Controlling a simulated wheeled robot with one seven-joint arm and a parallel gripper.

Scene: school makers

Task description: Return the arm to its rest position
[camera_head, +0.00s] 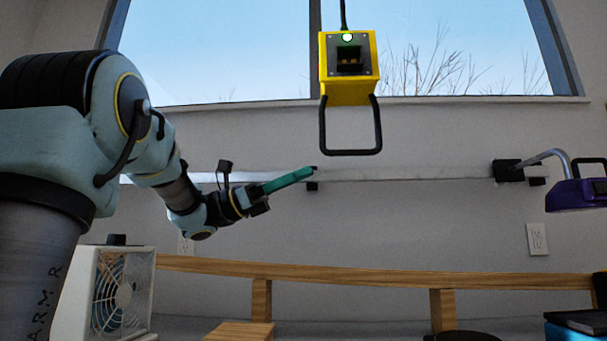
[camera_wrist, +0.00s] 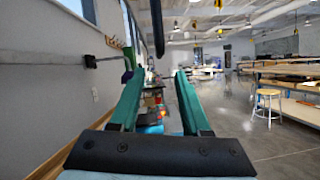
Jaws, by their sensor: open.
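My gripper (camera_wrist: 156,100) shows in the wrist view with its two teal fingers apart and nothing between them. In the head view, my arm reaches in from the left, and my gripper (camera_head: 308,172) is raised in the air in front of the wall, pointing right. From the side, its fingers overlap there. It looks clear of everything around it, though the depth to the wall cannot be told.
A yellow box with a black loop handle (camera_head: 350,85) hangs on a cable just above and right of my gripper. A purple device (camera_head: 577,193) is at the right. A white fan (camera_head: 118,292) stands lower left. A wooden rail (camera_head: 380,275) runs below. A stool (camera_wrist: 267,102) stands at right.

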